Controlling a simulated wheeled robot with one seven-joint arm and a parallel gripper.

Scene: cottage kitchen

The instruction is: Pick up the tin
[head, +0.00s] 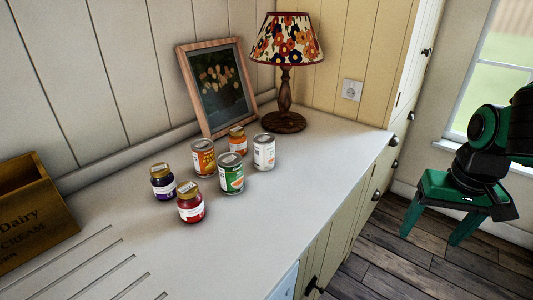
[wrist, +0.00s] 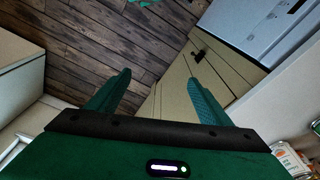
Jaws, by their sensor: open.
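Three tins stand upright in a group on the counter in the head view: one with an orange label (head: 203,158), one with a green label (head: 230,174) and one with a whitish label (head: 264,152). The picture does not settle which is the task's tin. My gripper (head: 437,226) is open and empty, well to the right of the group and off the counter, above the floor. In the wrist view, my gripper's two green fingers (wrist: 159,78) are spread with nothing between them. Part of a tin (wrist: 290,160) shows at the lower right corner there.
Close to the tins stand a purple jar (head: 163,183), a red jar (head: 190,203) and an orange jar (head: 237,140). A lamp (head: 285,90) and a picture frame (head: 216,88) stand behind. A wooden crate (head: 32,215) is at left. The counter's front right (head: 285,220) is clear.

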